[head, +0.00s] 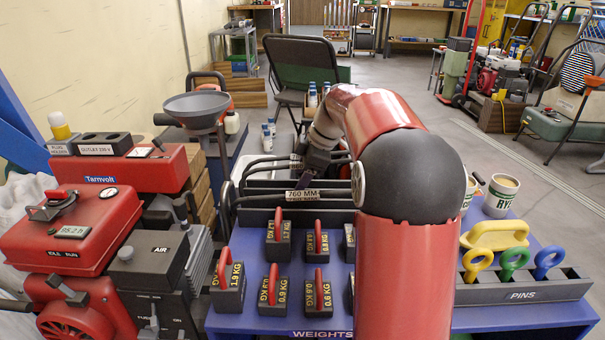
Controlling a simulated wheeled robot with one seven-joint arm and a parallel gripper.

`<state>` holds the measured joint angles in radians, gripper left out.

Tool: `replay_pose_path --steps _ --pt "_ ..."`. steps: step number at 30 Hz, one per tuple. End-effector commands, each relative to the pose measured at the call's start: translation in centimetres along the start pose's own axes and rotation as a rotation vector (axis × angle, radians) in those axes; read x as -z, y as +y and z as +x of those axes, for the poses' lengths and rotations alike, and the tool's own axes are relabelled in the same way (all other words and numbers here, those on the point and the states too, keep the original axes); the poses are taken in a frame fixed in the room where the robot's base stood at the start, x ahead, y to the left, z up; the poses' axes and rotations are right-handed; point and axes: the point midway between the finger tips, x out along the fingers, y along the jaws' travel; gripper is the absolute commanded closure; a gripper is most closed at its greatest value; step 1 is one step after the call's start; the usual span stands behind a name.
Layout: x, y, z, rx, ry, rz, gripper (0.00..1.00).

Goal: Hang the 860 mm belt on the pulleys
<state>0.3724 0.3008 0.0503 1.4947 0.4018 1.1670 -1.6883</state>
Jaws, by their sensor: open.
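A dark rack (290,216) on the blue table holds several black belts lying in rows. The front belt (262,197) carries a label reading 760 MM. More black belts (275,160) lie behind it, and I cannot read their labels, so I cannot tell which is the 860 mm one. My gripper (314,172) is open and points down over the belts at the rack's right part. My own arm hides part of the rack, and I cannot tell whether the fingers touch a belt. I cannot make out the pulleys.
Several labelled weights (278,240) stand at the front of the blue table (500,318). A pin holder (525,292) with coloured ring pins, a yellow handle (495,235) and mugs (500,195) are at right. Red machines (95,225) and a funnel (197,108) crowd the left.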

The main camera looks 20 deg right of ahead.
Motion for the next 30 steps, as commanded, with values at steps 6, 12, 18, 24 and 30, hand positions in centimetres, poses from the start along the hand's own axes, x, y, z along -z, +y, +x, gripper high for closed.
replay_pose_path --steps 6,12,18,24,30 --pt "0.3 0.1 -0.7 0.0 0.0 0.0 0.45" --pt "0.5 0.3 -1.3 -0.001 0.0 0.0 0.45" --pt "0.7 0.4 -1.8 -0.001 0.0 0.0 0.45" --pt "1.0 0.5 -2.4 -0.001 0.0 0.0 0.45" --pt "1.1 0.6 -2.7 -0.001 0.0 0.0 0.45"
